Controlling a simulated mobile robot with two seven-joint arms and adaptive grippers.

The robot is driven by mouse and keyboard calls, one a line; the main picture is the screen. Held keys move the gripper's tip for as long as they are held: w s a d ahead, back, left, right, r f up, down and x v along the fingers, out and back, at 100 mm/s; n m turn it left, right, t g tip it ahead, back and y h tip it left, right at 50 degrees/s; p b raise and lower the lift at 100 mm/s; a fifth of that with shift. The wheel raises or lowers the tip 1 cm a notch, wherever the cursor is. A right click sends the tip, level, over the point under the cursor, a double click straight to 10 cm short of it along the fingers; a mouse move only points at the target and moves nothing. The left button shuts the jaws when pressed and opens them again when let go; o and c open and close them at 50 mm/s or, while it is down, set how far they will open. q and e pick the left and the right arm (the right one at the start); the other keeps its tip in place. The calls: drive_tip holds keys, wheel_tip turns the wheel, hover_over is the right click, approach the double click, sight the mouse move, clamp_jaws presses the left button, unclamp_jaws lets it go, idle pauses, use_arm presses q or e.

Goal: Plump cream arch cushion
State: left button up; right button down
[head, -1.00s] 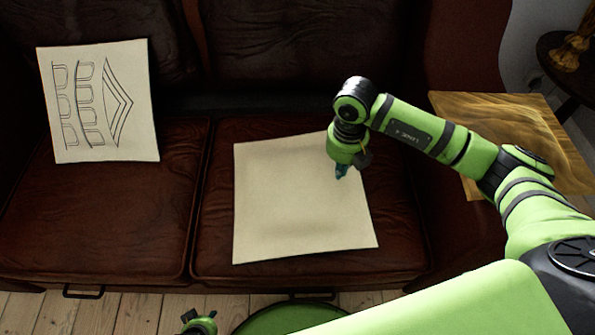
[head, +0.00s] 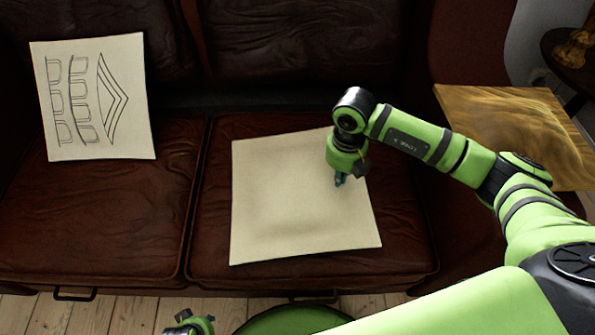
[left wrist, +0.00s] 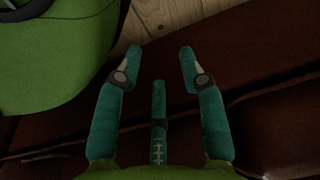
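A cream cushion (head: 95,140) with dark line-drawn arches and a chevron leans upright against the sofa back on the left seat. A plain cream cushion (head: 285,215) lies flat on the right seat, with a soft shallow dip in its upper face. My right gripper (head: 340,181) points down over the upper right part of the flat cushion; its teal fingertips are small and contact is unclear. My left gripper (left wrist: 160,58) has its fingers spread and empty in the left wrist view, near the sofa's front. Only a bit of my left arm shows at the bottom of the head view.
The dark brown leather sofa (head: 100,220) has two seats, with a handle (head: 75,294) at its lower front. A wooden slab (head: 510,125) sits at the right armrest, close to my right arm. A dark round table (head: 560,60) stands behind it. Floorboards show in front.

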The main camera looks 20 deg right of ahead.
drive_tip(key=shift+f, duration=0.5)
drive_tip(key=shift+f+b, duration=0.55)
drive_tip(key=shift+b, duration=0.05)
use_arm(q)
drive_tip(key=r, duration=0.1)
drive_tip(key=w+r, duration=0.1)
drive_tip(key=shift+d+r, duration=0.1)
drive_tip(key=shift+r, duration=0.3)
use_arm(e)
drive_tip(key=shift+f, duration=0.1)
use_arm(q)
drive_tip(key=shift+f, duration=0.15)
use_arm(e)
drive_tip(key=shift+f, duration=0.15)
drive_tip(key=shift+s+a, duration=0.1)
